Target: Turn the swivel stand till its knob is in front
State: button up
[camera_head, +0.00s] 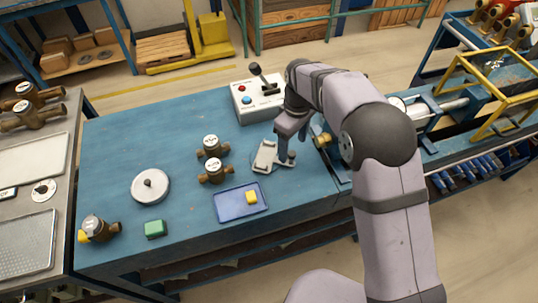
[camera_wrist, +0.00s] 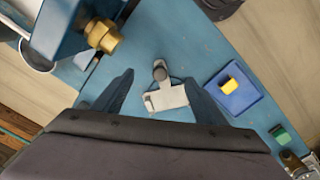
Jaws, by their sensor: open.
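The swivel stand appears to be the pale grey plate (camera_head: 265,157) with a dark round knob (camera_head: 291,158) on a short arm, low on the blue bench. In the head view the knob is at the plate's right end. In the wrist view the plate (camera_wrist: 166,97) lies between my fingers, with the knob (camera_wrist: 160,72) near the fingertip line. My gripper (camera_wrist: 158,82) is open, with one finger on each side of the stand; contact cannot be told. In the head view my gripper (camera_head: 284,152) is over the stand and hides part of it.
A brass fitting (camera_head: 322,140) on a blue fixture stands close right of the stand. A blue tray (camera_head: 229,208) with a yellow block (camera_head: 252,197) lies front left. Two valve meters (camera_head: 212,146) stand left, a control box with joystick (camera_head: 257,103) behind. A round disc (camera_head: 150,193) is farther left.

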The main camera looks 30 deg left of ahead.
jog(key=shift+f+b, duration=0.55)
jog(key=shift+f, duration=0.6)
jog(key=shift+c, duration=0.6)
jog(key=c, duration=0.3)
jog(key=shift+c, duration=0.2)
